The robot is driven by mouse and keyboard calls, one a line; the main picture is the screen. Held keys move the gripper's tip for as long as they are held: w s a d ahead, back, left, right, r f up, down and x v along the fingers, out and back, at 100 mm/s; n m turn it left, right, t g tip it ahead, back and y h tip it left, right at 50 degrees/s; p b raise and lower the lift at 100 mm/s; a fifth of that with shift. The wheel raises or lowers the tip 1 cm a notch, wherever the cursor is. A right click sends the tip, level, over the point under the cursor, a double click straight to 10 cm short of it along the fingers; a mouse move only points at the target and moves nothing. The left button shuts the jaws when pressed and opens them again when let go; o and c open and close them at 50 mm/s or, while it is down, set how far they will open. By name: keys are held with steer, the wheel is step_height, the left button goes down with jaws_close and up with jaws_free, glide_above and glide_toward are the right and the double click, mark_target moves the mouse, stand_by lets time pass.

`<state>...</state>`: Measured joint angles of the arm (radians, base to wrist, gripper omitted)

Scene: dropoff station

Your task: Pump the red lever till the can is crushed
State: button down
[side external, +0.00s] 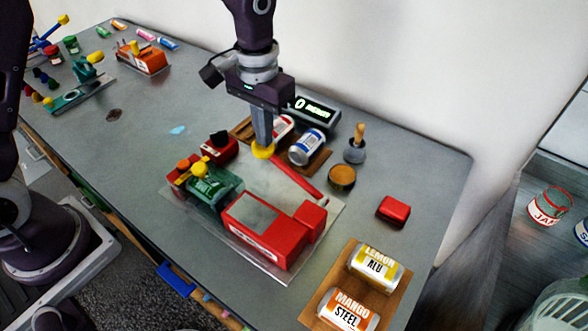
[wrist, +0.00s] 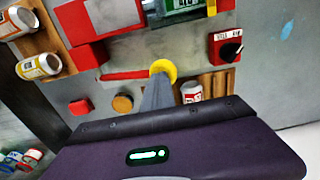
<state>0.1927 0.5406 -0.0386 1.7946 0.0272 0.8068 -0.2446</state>
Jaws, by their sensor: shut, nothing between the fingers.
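The crusher stands on a pale metal plate (side external: 332,212), with a red body (side external: 262,226) and a green part (side external: 212,186). Its red lever (side external: 297,181) slants up from the red body to a round yellow knob (side external: 263,151); lever (wrist: 125,75) and knob (wrist: 165,67) also show in the wrist view. My gripper (side external: 262,142) is shut and points down, its fingertips at the knob. I cannot tell whether they press on it or are just above. The wrist view also shows the fingers (wrist: 158,90). No can is clearly visible inside the crusher.
A lemon can (side external: 375,265) and a mango can (side external: 348,309) lie on a wooden board at front right. More cans (side external: 307,147) lie on a board behind the lever, near a display (side external: 314,111). A red box with black knob (side external: 219,149) stands left of my gripper.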

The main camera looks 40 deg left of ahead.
mark_target(261, 151)
steer(key=shift+f, duration=0.15)
steer(key=shift+a+f, duration=0.2)
steer(key=shift+f, duration=0.4)
steer(key=shift+a+f, duration=0.2)
steer(key=shift+f, duration=0.5)
steer(key=shift+a+f, duration=0.15)
steer(key=shift+f, duration=1.2)
